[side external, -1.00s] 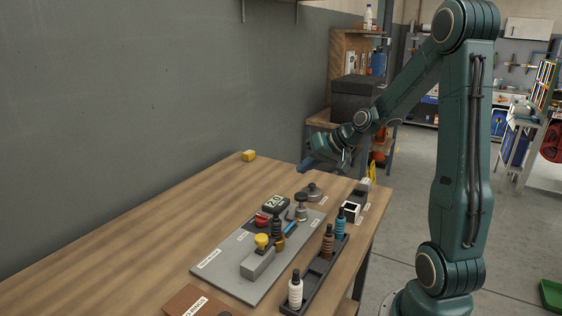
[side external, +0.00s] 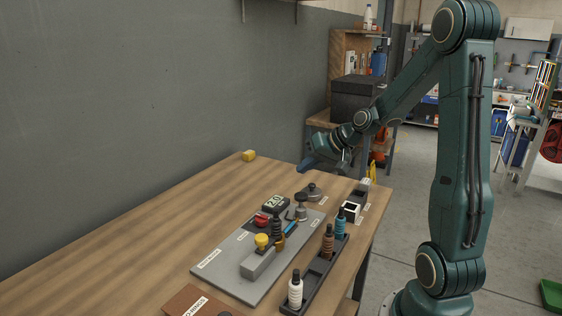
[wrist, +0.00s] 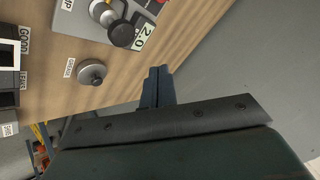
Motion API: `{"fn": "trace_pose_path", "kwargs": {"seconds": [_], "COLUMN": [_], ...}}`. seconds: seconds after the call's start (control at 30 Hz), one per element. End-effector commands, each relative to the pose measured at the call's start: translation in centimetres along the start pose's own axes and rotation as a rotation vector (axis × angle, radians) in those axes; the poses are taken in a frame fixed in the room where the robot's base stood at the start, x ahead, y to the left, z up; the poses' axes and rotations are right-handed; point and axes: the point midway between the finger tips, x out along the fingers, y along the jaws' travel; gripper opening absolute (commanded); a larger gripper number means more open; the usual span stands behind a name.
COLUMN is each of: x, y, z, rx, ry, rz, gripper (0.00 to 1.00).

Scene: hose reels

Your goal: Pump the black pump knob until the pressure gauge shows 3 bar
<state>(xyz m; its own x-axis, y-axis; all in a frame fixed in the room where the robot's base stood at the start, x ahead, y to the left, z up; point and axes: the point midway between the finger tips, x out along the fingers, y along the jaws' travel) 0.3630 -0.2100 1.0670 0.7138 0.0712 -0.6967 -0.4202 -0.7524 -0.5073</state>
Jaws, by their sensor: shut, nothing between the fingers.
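The black pump knob (side external: 301,197) stands upright on a metal base at the far end of the grey board (side external: 226,262). In the wrist view the knob (wrist: 122,33) shows at the upper left, apart from my fingers. The pressure gauge (side external: 276,204) beside it is a small display; in the wrist view the gauge (wrist: 143,38) reads 2.0. My gripper (side external: 306,166) is shut and empty, in the air above the far part of the table, beyond the knob. Its fingers also show in the wrist view (wrist: 158,85).
A round metal disc with a knob (side external: 314,192) lies on the table near the pump. A yellow button (side external: 261,240) and a red knob (side external: 262,219) are on the board. A black tray (side external: 317,270) holds several bottles. A yellow block (side external: 249,155) lies far back; the table's left is clear.

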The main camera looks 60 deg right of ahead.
Motion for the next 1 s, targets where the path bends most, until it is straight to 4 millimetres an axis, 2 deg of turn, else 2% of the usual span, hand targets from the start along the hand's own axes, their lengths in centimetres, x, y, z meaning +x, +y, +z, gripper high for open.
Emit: {"fn": "trace_pose_path", "kwargs": {"seconds": [0.7, 1.0], "x": [-0.1, -2.2], "y": [-0.1, -1.6], "z": [-0.1, -1.7], "rx": [-0.001, -0.003], "ry": [0.001, 0.004], "rz": [0.0, -0.001], "gripper": [0.0, 0.0]}}
